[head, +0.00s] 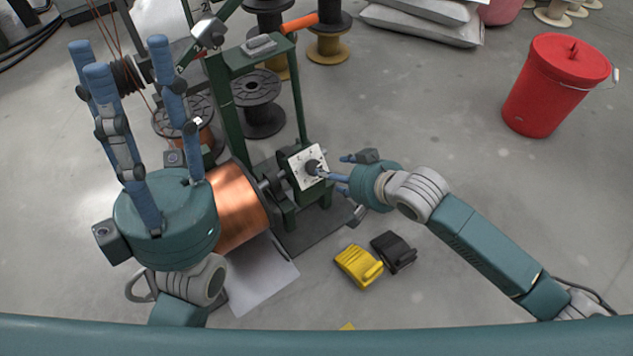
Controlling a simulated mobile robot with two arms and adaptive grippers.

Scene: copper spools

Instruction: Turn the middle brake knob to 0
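A white square dial plate (302,158) is fixed to the green spool stand, with a dark round knob (312,168) at its middle and small marks around it. My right gripper (325,173) reaches in from the right, with blue fingertips at the knob. Whether they grip it or only touch it I cannot tell. My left gripper (121,58) is at the left, its blue fingers pointing up and spread apart, empty. It stands in front of part of the stand and the copper spool (240,208).
A green frame (298,95) rises behind the dial. Yellow (358,266) and black (394,252) blocks lie on the floor below my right gripper. A red lidded bucket (556,85) stands at upper right. Black spools (258,103) stand behind.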

